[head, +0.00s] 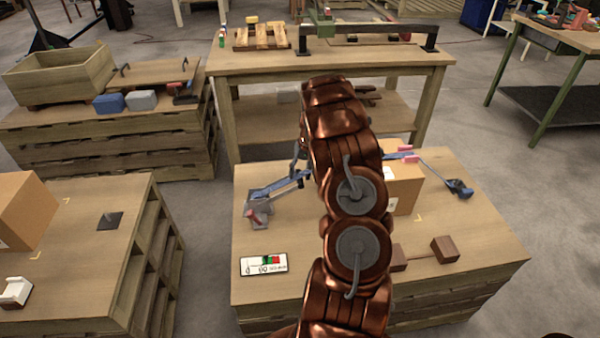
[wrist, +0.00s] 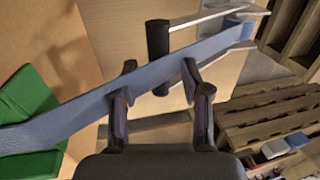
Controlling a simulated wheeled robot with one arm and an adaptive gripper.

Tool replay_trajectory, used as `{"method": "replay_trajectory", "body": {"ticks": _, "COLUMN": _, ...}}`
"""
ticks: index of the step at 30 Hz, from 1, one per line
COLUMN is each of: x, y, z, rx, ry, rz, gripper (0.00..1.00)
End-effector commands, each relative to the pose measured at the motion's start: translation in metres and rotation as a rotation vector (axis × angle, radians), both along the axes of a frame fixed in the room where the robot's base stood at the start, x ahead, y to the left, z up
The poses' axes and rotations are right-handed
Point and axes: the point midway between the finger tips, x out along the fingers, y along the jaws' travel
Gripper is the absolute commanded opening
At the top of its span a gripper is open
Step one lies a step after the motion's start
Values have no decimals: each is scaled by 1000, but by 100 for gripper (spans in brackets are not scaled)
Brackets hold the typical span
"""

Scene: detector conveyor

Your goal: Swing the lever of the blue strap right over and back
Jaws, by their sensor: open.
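The blue strap (head: 272,188) runs slantwise over the left part of the pallet table towards the cardboard box (head: 404,185), where my arm hides it. A grey fitting with a red part (head: 258,214) sits at its left end. In the wrist view the blue strap (wrist: 90,105) crosses from lower left to upper right. A lever with a black round grip (wrist: 157,50) and pale metal side bars lies beyond it. My gripper (wrist: 160,72) is open, its fingers on either side of the grip in the picture; contact cannot be told. In the head view my arm mostly hides it.
A green block (wrist: 30,110) lies beside the box in the wrist view. Brown blocks (head: 445,249) and a marked card (head: 263,264) lie on the table front. A workbench (head: 260,62) stands behind.

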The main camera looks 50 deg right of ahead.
Motion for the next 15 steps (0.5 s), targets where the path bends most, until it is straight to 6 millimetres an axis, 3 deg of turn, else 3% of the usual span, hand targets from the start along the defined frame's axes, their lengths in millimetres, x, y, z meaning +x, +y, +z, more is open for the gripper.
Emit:
{"method": "replay_trajectory", "body": {"ticks": 9, "x": 1, "y": 0, "z": -4, "rx": -1, "ry": -1, "rz": -1, "gripper": 46}}
{"method": "replay_trajectory", "body": {"ticks": 15, "x": 0, "y": 0, "z": -4, "rx": -1, "ry": -1, "rz": -1, "gripper": 26}}
